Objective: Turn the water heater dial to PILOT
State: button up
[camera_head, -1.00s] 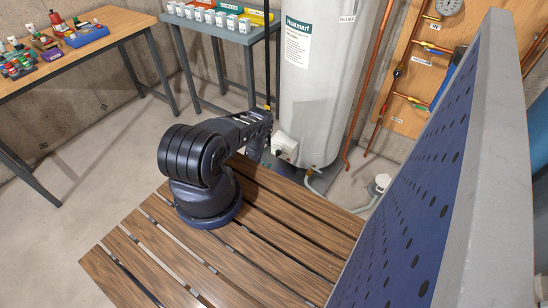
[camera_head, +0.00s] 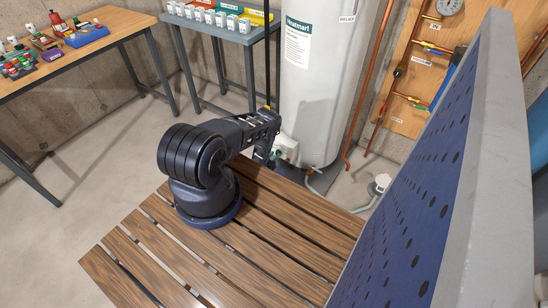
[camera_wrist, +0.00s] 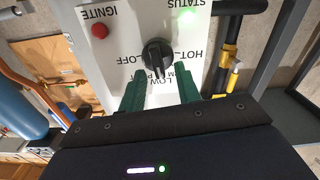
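The water heater (camera_head: 312,90) is a tall pale cylinder with a white control box (camera_head: 289,147) low on its front. In the wrist view the box face (camera_wrist: 120,60) appears upside down, with a black dial (camera_wrist: 157,54) at its middle. In the head view my arm partly hides the box.
A red IGNITE button (camera_wrist: 99,31) and a lit green STATUS light (camera_wrist: 188,17) are on the box. Pipes (camera_wrist: 229,55) run beside it. A blue perforated panel (camera_head: 420,190) stands at right, a slatted wooden platform (camera_head: 270,215) below.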

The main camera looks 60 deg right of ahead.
grip_shut()
jog(key=shift+m, duration=0.4)
jog(key=m, duration=0.5)
jog(key=s+m, duration=0.1)
jog(key=m, duration=0.2)
jog(key=shift+f, duration=0.15)
jog(key=shift+m, duration=0.4)
grip_release()
